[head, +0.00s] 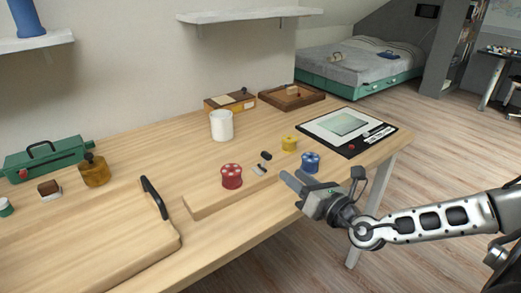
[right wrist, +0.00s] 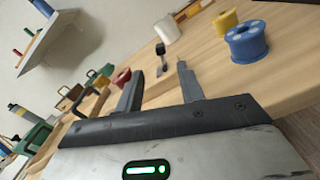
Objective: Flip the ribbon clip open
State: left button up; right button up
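The ribbon clip (head: 260,169) is a small grey and black piece on a low wooden board (head: 212,204), between the red spool (head: 231,176) and the yellow spool (head: 289,143). A dark knob (head: 266,156) shows just behind it. In the right wrist view what looks like the clip (right wrist: 162,63) lies beyond the fingertips; whether its lever is up or down I cannot tell. My right gripper (head: 293,182) is open and empty, in front of the board and apart from the clip. It also shows in the right wrist view (right wrist: 162,72). My left gripper is not in view.
A blue spool (head: 309,162) stands close to my right gripper. A larger board with a black handle (head: 154,197) lies at left, and a dark-framed mat (head: 346,129) at right. The table front edge is near.

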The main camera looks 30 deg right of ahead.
aim_at(264, 152)
jog(key=w, duration=0.4)
jog(key=w+p, duration=0.1)
jog(key=w, duration=0.8)
jog(key=shift+w+a, duration=0.15)
jog(key=shift+a, duration=0.25)
grip_shut()
jog(key=shift+d+f+m+b, duration=0.15)
jog(key=shift+f+m+b, duration=0.35)
jog(key=shift+b, duration=0.35)
jog(key=shift+d+r+m, duration=0.1)
jog(key=shift+r+m, duration=0.2)
jog(key=shift+m, duration=0.1)
